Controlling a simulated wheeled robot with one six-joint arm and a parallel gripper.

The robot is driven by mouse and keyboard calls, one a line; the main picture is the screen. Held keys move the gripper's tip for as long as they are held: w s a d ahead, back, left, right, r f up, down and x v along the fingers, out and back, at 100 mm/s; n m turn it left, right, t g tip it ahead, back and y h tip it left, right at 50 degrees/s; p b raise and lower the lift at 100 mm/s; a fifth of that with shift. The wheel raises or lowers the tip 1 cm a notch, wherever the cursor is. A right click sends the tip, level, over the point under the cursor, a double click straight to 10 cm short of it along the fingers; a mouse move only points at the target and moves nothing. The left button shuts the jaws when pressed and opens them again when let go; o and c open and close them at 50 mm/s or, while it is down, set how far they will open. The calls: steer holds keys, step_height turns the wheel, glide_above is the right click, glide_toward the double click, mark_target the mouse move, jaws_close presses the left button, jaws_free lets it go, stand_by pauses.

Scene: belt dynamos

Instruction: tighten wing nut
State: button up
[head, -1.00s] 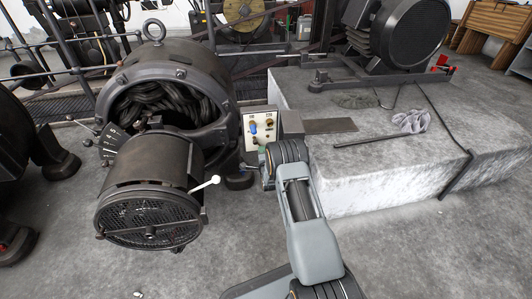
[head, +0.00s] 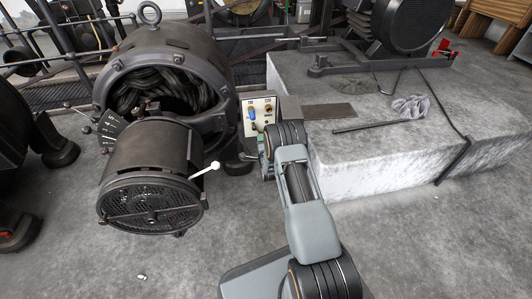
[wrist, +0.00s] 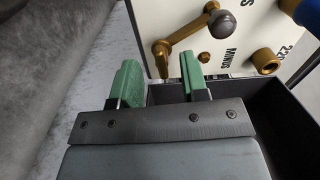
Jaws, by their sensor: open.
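A white terminal panel (head: 259,113) with a blue knob (head: 253,114) and brass fittings stands beside the dynamo. In the wrist view the panel (wrist: 240,50) shows a brass arm with a dark round knob (wrist: 222,23), a brass fitting (wrist: 265,61) and the word MINUS. No part is clearly recognisable as the wing nut; the brass piece (wrist: 161,50) at the arm's left end may be it. My gripper (wrist: 160,78) is open, its green fingers either side of that piece's lower end. I cannot tell whether they touch it.
A dark box edge (wrist: 290,115) lies right of my gripper below the panel. The dynamo (head: 165,90) with a white-tipped lever (head: 207,169) stands left. A concrete plinth (head: 400,150) carrying a rod and a cloth (head: 410,106) is close on the right.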

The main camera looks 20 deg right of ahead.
steer(key=p+v, duration=0.3)
steer(key=v, duration=0.8)
steer(key=shift+s+p, duration=0.3)
steer(key=w+a+r+n+g+y+p, duration=0.1)
steer(key=w+r+n+g+p, duration=0.15)
steer(key=r+p, duration=0.6)
steer(key=w+a+r+n+g+y+p, duration=0.1)
steer(key=r+n+p, duration=0.2)
steer(key=r, duration=1.1)
steer(key=s+a+r+n+g+p, duration=0.2)
steer(key=r+p, duration=0.3)
steer(key=r, duration=0.4)
steer(key=s+a+r+n+g+p, duration=0.1)
steer(key=s+r+n+p, duration=0.15)
steer(key=r+p, duration=0.45)
steer(key=s+a+r+n+g+p, duration=0.1)
steer(key=s+r+n+g+p, duration=0.1)
steer(key=s+r, duration=0.6)
steer(key=s+a+r+n+g+y+p, duration=0.1)
steer(key=s+a+r+n+g+p, duration=0.1)
steer(key=s+r+p, duration=0.5)
steer(key=s+a+r+n+g+p, duration=0.2)
steer(key=s+r+n+g+p, duration=0.1)
steer(key=s+r, duration=0.6)
step_height(320, 180, up, 4)
steer(key=n+p, duration=0.1)
steer(key=n, duration=0.1)
steer(key=shift+s+n+y+p, duration=0.35)
steer(key=shift+n+y+p, duration=0.05)
